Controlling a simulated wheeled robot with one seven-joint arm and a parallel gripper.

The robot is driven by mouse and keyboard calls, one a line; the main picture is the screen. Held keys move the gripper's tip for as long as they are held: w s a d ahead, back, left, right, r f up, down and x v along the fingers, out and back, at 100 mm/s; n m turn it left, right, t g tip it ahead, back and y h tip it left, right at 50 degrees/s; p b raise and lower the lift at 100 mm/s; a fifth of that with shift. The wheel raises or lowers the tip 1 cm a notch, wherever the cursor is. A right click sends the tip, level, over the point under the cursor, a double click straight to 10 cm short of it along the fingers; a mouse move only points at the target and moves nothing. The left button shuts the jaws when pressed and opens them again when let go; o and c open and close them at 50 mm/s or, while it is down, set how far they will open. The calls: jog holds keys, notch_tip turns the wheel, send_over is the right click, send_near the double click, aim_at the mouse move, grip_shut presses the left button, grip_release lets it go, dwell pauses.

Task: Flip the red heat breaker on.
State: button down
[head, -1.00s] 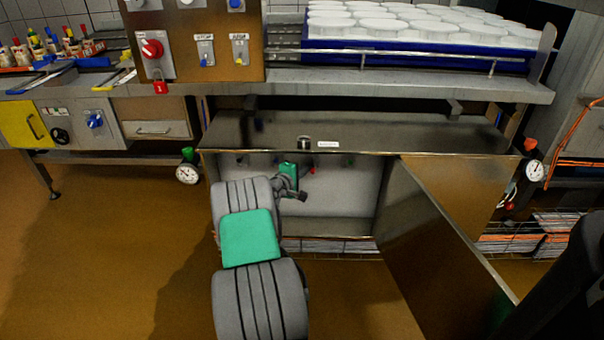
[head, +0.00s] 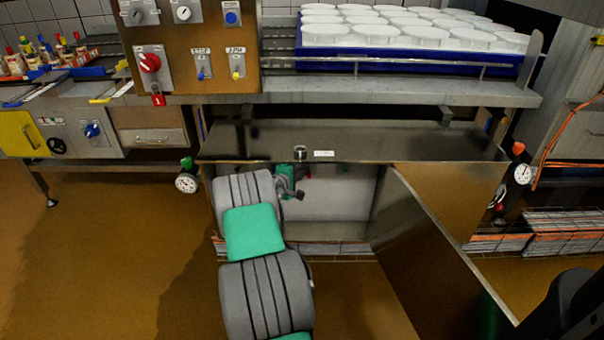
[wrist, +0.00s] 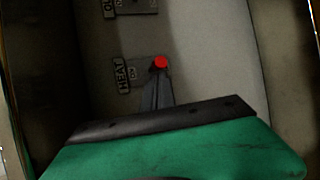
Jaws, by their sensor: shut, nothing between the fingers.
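The red heat breaker (wrist: 160,62) shows in the wrist view as a small red tip on the panel, beside a label reading HEAT (wrist: 122,76) and a small ON mark. My gripper (wrist: 158,84) is shut and empty. Its fingertips are just below the red tip in that view and overlap its lower edge; I cannot tell whether they touch. In the head view my gripper is inside the open cabinet (head: 345,205), mostly hidden by my arm and the cabinet's top edge. The breaker is not clear there.
The cabinet door (head: 440,260) stands open to the right of my arm. The cabinet top (head: 400,140) overhangs the opening. Another labelled switch plate (wrist: 135,8) is above the heat breaker. A pressure gauge (head: 187,183) hangs left of the cabinet.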

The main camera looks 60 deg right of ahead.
jog(key=shift+r, duration=0.1)
jog(key=shift+r+p, duration=0.55)
jog(key=shift+r, duration=0.1)
jog(key=shift+d+r, duration=0.15)
jog(key=shift+r, duration=0.15)
jog(key=shift+w+r, duration=0.1)
jog(key=f+p+v, duration=0.1)
jog(key=p+v, duration=0.3)
jog(key=v, duration=0.3)
jog(key=shift+a, duration=0.6)
